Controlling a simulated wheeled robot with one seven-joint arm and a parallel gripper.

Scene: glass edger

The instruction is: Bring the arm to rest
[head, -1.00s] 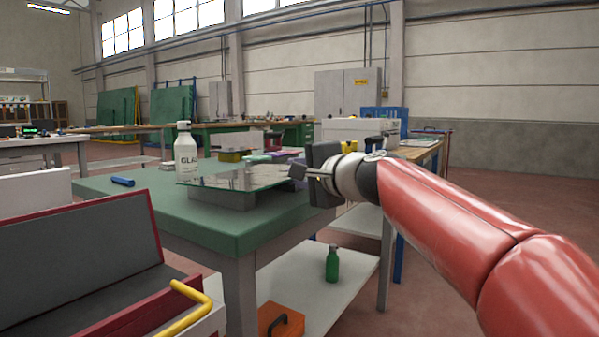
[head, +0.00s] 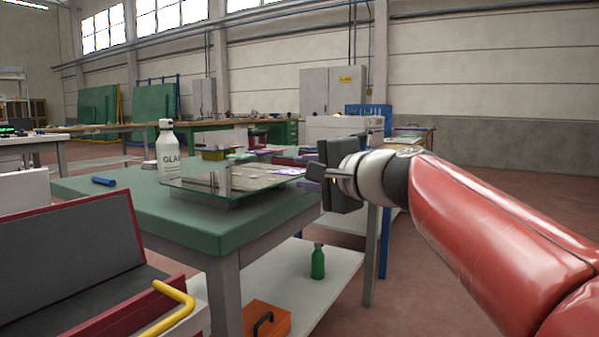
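My red arm reaches in from the right, and my gripper (head: 322,181) is at its end, pointing left. It is beside the right edge of the green-topped table (head: 110,200), at about the height of the tabletop. A glass sheet (head: 215,178) lies on a grey support on that table, apart from my gripper. I see no object held in the gripper. The fingers are small and seen from the side, so the gap between them is unclear.
A white bottle (head: 168,155) and a blue cylinder (head: 104,181) stand or lie on the table. On the lower shelf (head: 335,270) are a green bottle (head: 318,262) and an orange case (head: 266,318). A red-edged box (head: 75,255) with a yellow handle is front left. Floor at right is clear.

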